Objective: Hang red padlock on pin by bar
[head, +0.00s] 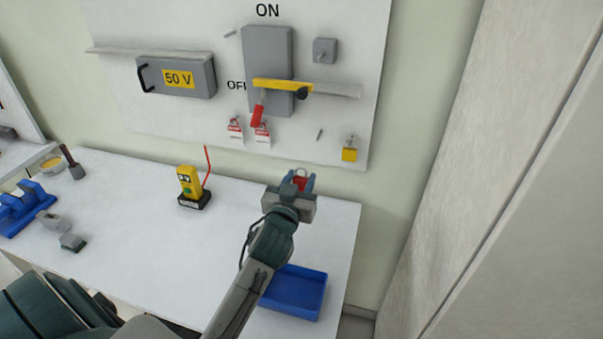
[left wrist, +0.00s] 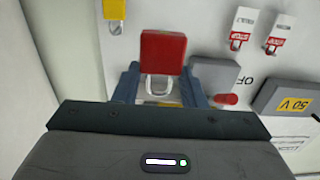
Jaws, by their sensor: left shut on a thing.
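The red padlock (head: 300,180) is in my left gripper (head: 299,184), over the back right of the table and in front of the board's lower edge. In the left wrist view the red padlock (left wrist: 163,52) sits between the two blue fingers of my left gripper (left wrist: 160,80), its pale shackle towards the palm. A small bare pin (head: 320,134) sticks out of the board, left of a hanging yellow padlock (head: 349,154). The yellow bar (head: 275,85) crosses the grey switch box (head: 281,50); another short pin (head: 230,33) is at its upper left. My right gripper is not in view.
Two red-and-white tags (head: 235,128) (head: 262,133) hang below the red handle (head: 257,116). A grey 50 V box (head: 178,77) is at left on the board. A yellow tester (head: 190,183) and a blue tray (head: 297,293) are on the table (head: 140,210).

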